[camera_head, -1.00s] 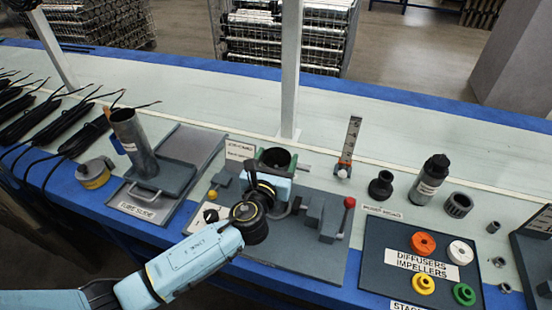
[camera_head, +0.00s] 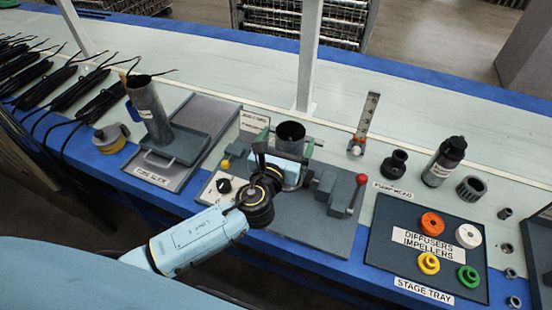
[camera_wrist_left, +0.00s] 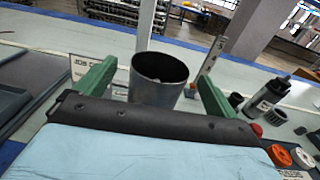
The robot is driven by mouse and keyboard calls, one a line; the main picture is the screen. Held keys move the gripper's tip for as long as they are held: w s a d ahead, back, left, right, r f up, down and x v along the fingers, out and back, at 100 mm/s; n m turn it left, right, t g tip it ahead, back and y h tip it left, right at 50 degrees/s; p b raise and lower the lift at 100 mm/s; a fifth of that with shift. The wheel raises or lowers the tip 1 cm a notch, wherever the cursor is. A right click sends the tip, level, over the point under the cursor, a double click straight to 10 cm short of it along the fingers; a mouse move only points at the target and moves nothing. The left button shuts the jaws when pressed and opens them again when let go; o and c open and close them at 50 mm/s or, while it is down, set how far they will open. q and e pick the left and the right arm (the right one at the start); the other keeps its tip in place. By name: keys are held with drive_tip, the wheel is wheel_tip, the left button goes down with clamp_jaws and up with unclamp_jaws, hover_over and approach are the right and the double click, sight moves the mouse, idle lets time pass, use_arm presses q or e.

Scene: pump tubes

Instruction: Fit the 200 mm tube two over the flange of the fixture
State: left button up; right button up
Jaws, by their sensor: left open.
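A short grey tube (camera_head: 290,138) stands upright at the fixture (camera_head: 300,215) in the middle of the bench. My left gripper (camera_head: 283,150) is open, with one green finger on each side of this tube. The left wrist view shows the tube (camera_wrist_left: 157,82) between the spread fingers, with a gap on both sides. The flange and the tube's lower end are hidden behind my gripper. A longer grey tube (camera_head: 149,108) stands slightly tilted at the tube slide (camera_head: 185,144) on the left. I cannot tell which one is tube two. My right gripper is not in view.
A red-knobbed lever (camera_head: 360,180) rises at the fixture's right. A white post (camera_head: 309,55) and an upright scale (camera_head: 366,122) stand behind. The stage tray (camera_head: 385,260) holds coloured parts at the right. A yellow-and-grey round part (camera_head: 111,138) sits at the left.

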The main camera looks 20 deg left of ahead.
use_arm(q)
drive_tip(key=s+p, duration=0.1)
drive_tip(key=s, duration=0.9)
drive_tip(key=shift+r, duration=0.35)
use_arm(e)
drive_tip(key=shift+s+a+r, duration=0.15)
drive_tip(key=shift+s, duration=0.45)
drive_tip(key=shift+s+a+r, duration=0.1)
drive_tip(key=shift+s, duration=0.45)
use_arm(q)
drive_tip(key=shift+s+d, duration=0.1)
